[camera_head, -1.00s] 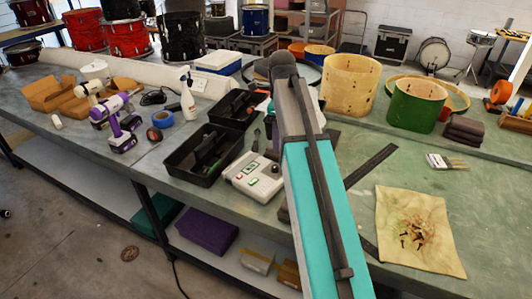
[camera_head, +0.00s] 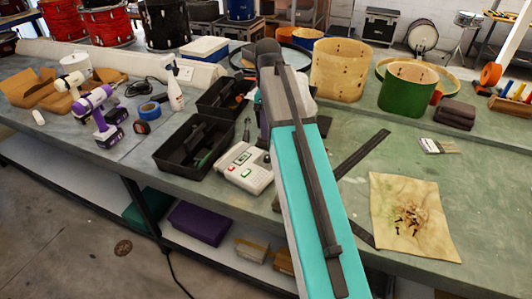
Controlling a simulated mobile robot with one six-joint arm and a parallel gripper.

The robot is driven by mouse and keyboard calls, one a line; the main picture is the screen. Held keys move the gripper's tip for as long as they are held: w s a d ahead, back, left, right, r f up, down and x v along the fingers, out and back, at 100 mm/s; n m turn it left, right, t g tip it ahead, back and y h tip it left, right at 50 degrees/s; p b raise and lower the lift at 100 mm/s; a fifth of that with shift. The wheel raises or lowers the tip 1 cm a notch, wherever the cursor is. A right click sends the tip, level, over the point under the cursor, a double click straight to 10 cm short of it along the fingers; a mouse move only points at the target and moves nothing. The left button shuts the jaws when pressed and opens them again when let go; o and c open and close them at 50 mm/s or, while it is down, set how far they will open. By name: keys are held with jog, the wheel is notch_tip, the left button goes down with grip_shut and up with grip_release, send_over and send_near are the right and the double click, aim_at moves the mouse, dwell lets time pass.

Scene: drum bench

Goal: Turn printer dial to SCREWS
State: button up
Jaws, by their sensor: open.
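The printer (camera_head: 245,167) is a small light-grey box with a small screen and red and green marks on its top. It sits on the bench right of the black tool tray and just left of my arm. Its dial and the dial's setting are too small to make out. My arm, with a teal and grey link, reaches from the bottom right up over the bench and covers the area right of the printer. My gripper is not visible; the far end of the arm is hidden behind its own links.
Black trays (camera_head: 196,146) with tools stand left of the printer. Purple drills (camera_head: 97,112) and blue tape (camera_head: 150,111) lie farther left. A cloth with screws (camera_head: 412,215), a black ruler (camera_head: 364,153) and a green drum shell (camera_head: 406,87) are on the right.

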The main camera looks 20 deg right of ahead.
aim_at(267, 156)
jog(key=shift+f+p, duration=1.25)
jog(key=shift+f, duration=4.9)
jog(key=shift+c, duration=0.3)
grip_shut()
